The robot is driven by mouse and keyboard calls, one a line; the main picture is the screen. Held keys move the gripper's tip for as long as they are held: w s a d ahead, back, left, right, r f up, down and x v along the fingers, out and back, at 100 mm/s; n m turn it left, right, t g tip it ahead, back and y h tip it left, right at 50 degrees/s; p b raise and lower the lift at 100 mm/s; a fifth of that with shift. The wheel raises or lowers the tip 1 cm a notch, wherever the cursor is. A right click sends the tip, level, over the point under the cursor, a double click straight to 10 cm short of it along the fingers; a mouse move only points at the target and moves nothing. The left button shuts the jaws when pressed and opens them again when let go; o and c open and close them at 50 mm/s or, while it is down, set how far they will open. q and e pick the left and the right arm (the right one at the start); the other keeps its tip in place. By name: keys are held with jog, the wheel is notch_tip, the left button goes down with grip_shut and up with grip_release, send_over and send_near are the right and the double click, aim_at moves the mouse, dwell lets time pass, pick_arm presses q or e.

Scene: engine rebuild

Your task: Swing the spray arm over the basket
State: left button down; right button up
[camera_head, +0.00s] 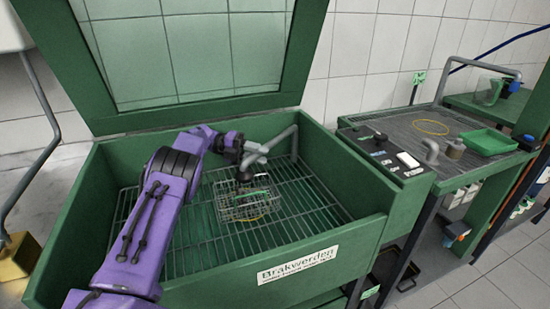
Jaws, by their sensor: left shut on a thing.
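The spray arm (281,138) is a grey pipe on an upright at the back right of the green wash cabinet (54,240). It reaches left over the grate, and its free end is near my left gripper. The wire basket (233,213) sits on the grate below that end, with a few parts in it that are too small to tell. My purple left arm comes in from the lower left. Its gripper (251,157) is shut on the spray arm near the free end, above the back of the basket; the fingers are partly hidden. My right gripper is out of view.
The cabinet's glazed lid (180,98) stands open at the back. The grate (300,218) is bare to the right of the basket. At right, a workbench (432,120) holds a green tray (488,141), a yellow ring (431,127) and a black panel (382,152).

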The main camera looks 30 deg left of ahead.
pick_arm(q)
jog(key=shift+a+r, duration=0.2)
jog(key=shift+r, duration=0.1)
jog(key=c, duration=1.2)
grip_release()
jog(key=shift+a+f, duration=0.15)
jog(key=shift+f, duration=0.05)
